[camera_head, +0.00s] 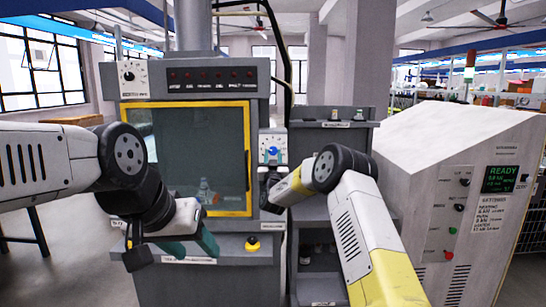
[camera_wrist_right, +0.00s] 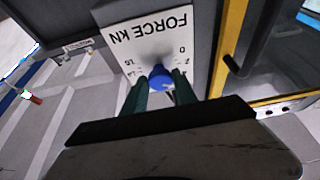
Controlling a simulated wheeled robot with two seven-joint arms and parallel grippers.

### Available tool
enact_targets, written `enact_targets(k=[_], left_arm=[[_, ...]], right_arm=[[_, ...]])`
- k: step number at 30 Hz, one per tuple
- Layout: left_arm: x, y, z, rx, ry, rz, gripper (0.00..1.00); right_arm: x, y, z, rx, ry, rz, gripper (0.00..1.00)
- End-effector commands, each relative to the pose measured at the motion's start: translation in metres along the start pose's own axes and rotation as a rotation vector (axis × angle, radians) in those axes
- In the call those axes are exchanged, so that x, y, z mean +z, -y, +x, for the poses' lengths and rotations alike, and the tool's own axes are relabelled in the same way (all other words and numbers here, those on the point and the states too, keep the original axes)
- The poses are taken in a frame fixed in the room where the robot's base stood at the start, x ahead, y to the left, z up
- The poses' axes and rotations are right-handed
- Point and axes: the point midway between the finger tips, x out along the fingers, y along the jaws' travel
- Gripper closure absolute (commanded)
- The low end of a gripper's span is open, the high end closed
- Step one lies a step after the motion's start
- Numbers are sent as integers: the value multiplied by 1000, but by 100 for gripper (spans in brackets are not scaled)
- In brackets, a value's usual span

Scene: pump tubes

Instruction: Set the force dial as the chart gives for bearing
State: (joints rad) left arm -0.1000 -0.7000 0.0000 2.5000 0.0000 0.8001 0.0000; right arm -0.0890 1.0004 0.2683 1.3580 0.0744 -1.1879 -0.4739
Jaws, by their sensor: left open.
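The force dial is a blue knob (camera_head: 273,151) on a small white panel at the right of the grey press. In the right wrist view the knob (camera_wrist_right: 160,79) sits below the upside-down FORCE KN lettering, partly hidden by my fingers. My right gripper (camera_wrist_right: 160,85) has its green fingers on either side of the knob, and they appear closed on it. The chart (camera_head: 490,212) is on the pale cabinet at the right; its lines give kN values, too small to read surely. My left gripper (camera_head: 172,252) is open and empty in front of the press.
A yellow-framed door (camera_head: 248,160) covers the press window, with a small bottle (camera_head: 204,190) behind it. A yellow button (camera_head: 252,243) is below. The cabinet has a green READY display (camera_head: 501,178) and a red button (camera_head: 448,255). A grey shelf (camera_head: 335,135) stands right of the press.

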Motion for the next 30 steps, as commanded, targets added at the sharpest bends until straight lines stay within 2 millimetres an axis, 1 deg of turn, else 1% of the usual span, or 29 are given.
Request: enact_targets(k=[1, 2, 3, 9, 14, 30], left_arm=[[0, 0, 0, 0, 0, 0, 49], [0, 0, 0, 0, 0, 0, 49], [0, 0, 0, 0, 0, 0, 49], [0, 0, 0, 0, 0, 0, 49], [0, 0, 0, 0, 0, 0, 49], [0, 0, 0, 0, 0, 0, 49]], right_arm=[[0, 0, 0, 0, 0, 0, 91], [0, 0, 0, 0, 0, 0, 97], [0, 0, 0, 0, 0, 0, 100], [0, 0, 0, 6, 0, 14, 100], [0, 2, 0, 28, -1, 68, 100], [-1, 5, 0, 160, -1, 386, 100]])
